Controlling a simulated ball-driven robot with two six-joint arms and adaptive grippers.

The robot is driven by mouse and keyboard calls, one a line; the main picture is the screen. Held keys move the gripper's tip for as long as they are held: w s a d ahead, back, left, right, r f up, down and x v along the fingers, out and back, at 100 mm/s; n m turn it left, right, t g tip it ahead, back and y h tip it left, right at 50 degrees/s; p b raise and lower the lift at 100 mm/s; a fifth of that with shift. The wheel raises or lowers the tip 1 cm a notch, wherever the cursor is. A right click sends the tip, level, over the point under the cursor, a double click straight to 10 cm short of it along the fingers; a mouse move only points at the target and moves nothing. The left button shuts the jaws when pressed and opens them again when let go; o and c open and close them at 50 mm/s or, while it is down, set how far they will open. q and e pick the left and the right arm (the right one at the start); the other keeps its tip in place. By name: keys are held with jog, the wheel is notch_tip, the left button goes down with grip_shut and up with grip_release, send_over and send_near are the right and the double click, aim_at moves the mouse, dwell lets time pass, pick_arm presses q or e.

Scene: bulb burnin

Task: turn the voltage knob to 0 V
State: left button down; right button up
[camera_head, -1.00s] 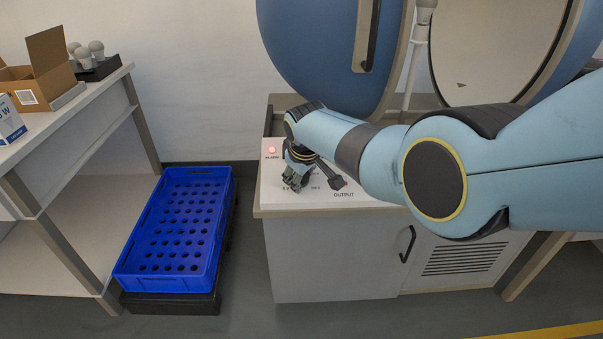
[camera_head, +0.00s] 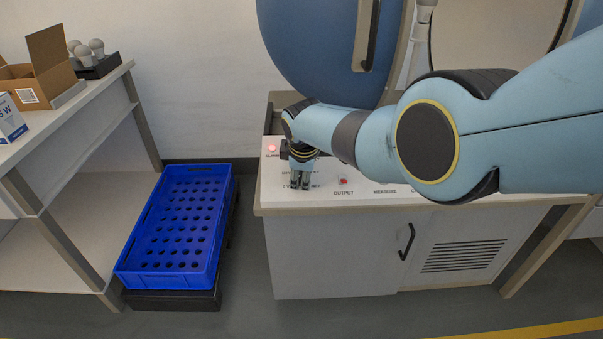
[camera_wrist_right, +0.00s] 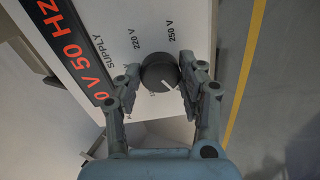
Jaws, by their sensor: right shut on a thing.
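The voltage knob (camera_wrist_right: 158,73) is a dark round knob with a white pointer line, seen in the right wrist view. My right gripper (camera_wrist_right: 163,75) is shut on it, one finger on each side. The pointer slants to the lower right in that view, away from the 220 V and 250 V marks. Other scale marks are mostly hidden, so I cannot read the exact setting. In the head view my right gripper (camera_head: 300,187) is over the white panel (camera_head: 270,185) and hides the knob. My left gripper is not in view.
A lit red alarm lamp (camera_head: 272,148) and a red output button (camera_head: 343,181) are on the panel near the gripper. A supply display (camera_wrist_right: 75,50) shows red characters. A blue crate (camera_head: 122,262) stands on the left. A blue round door (camera_head: 315,50) rises behind.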

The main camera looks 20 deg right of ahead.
dwell(0.4)
jog(key=o, duration=1.2)
jog(key=shift+a+r, duration=0.1)
jog(key=shift+r, duration=0.05)
jog(key=v, duration=1.1)
jog(key=shift+s+r, duration=0.2)
jog(key=shift+r, duration=0.05)
